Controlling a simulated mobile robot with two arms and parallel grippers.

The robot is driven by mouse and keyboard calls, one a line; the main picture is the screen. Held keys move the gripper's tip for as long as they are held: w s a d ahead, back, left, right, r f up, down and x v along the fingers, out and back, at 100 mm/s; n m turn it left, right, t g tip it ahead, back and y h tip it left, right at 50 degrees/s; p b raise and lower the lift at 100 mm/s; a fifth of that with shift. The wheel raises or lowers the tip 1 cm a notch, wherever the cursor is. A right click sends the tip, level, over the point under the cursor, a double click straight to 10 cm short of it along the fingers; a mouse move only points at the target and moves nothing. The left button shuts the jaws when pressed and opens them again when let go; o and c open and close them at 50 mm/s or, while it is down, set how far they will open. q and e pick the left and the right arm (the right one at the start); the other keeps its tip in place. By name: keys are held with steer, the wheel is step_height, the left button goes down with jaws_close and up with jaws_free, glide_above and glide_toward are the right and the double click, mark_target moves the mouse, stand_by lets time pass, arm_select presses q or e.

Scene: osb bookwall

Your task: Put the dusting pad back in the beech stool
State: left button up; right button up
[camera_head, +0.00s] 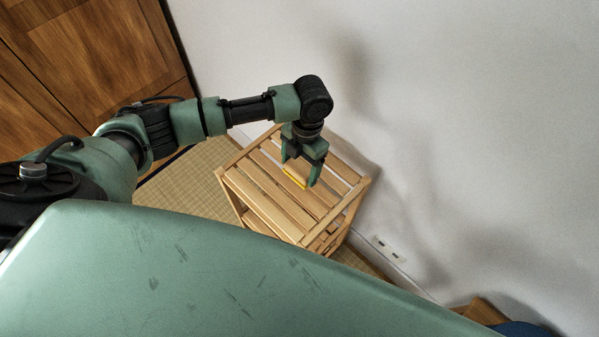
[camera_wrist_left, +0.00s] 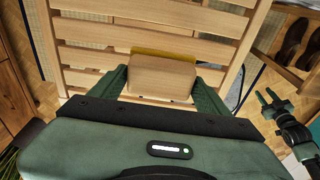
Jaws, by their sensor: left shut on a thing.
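The dusting pad (camera_wrist_left: 163,78) is a pale wooden block with a yellow layer along its far edge in the left wrist view. My left gripper (camera_head: 303,178) is shut on it, one finger at each side. In the head view only a yellow strip of the pad (camera_head: 295,177) shows between the fingers. The beech stool (camera_head: 262,200) has a slatted top, and the pad is over that top. I cannot tell whether the pad touches the slats. My right gripper (camera_wrist_left: 266,98) shows small at the right of the left wrist view; its jaw state is unclear.
A white wall (camera_head: 450,130) rises close behind and right of the stool. A brown wooden cabinet (camera_head: 90,60) stands at the upper left. Woven matting (camera_head: 190,185) covers the floor left of the stool. Dark shoes (camera_wrist_left: 293,35) show at the upper right of the left wrist view.

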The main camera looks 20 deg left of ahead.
mark_target(300, 174)
arm_select(q)
step_height(300, 174, down, 4)
steer(key=shift+f, duration=0.1)
steer(key=o, duration=1.2)
steer(key=r, duration=0.4)
steer(key=w+r+b, duration=0.1)
steer(key=r, duration=0.7)
steer(key=shift+w+d+b, duration=0.3)
steer(key=shift+w, duration=0.05)
